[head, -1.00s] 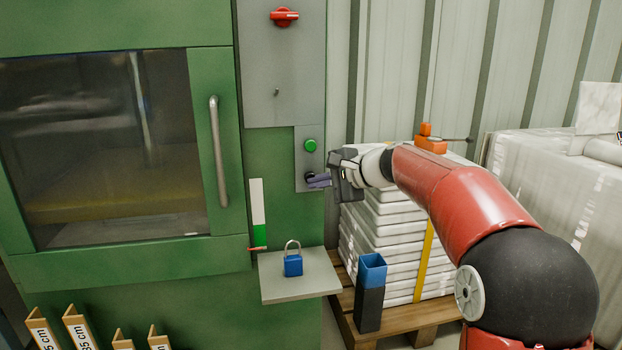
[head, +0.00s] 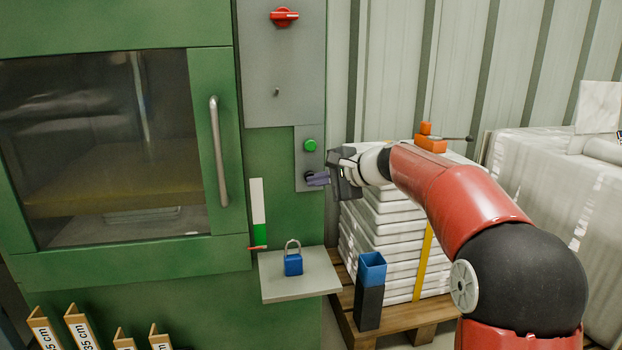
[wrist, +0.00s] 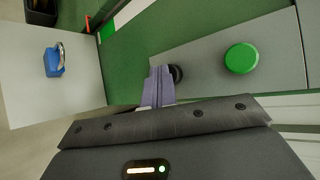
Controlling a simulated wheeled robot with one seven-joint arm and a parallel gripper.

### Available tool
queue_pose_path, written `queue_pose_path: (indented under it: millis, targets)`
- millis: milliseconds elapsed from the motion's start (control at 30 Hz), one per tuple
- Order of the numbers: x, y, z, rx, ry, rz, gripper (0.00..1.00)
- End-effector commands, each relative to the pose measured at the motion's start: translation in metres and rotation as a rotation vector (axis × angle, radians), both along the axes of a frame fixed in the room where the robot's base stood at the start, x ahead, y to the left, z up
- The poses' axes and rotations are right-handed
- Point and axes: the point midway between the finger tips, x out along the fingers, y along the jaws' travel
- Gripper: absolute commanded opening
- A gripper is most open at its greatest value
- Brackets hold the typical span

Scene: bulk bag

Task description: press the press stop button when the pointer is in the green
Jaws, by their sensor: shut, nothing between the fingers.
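The button plate (head: 304,160) on the green press carries a green button (head: 310,145) and, below it, a dark button (wrist: 177,72). My gripper (head: 319,179) is shut and empty, its purple-grey fingers at the dark button, partly covering it in the head view. In the wrist view the fingertips (wrist: 160,73) lie right beside or against it; contact cannot be told. The upright gauge has a white upper part (head: 257,200) and a green lower part (head: 260,234). Its red pointer (head: 257,248) is at the bottom end of the green.
A blue padlock (head: 293,264) stands on a grey shelf (head: 300,284) below the buttons. A red switch (head: 284,16) is higher up. The press window (head: 100,150) has a vertical handle (head: 218,150). Stacked white bags (head: 385,250) on a pallet lie to the right.

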Motion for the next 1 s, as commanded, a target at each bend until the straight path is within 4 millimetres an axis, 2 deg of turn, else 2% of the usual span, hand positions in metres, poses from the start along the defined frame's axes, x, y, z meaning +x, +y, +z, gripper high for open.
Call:
queue_pose_path:
  millis: [433,800,1000]
  targets:
    - [0.001,0.0,0.0,0.0,-0.001,-0.001,0.0]
    - [-0.016,-0.005,-0.002,0.0,-0.001,-0.001,0.0]
    - [-0.016,-0.005,0.0,0.0,0.0,-0.001,0.0]
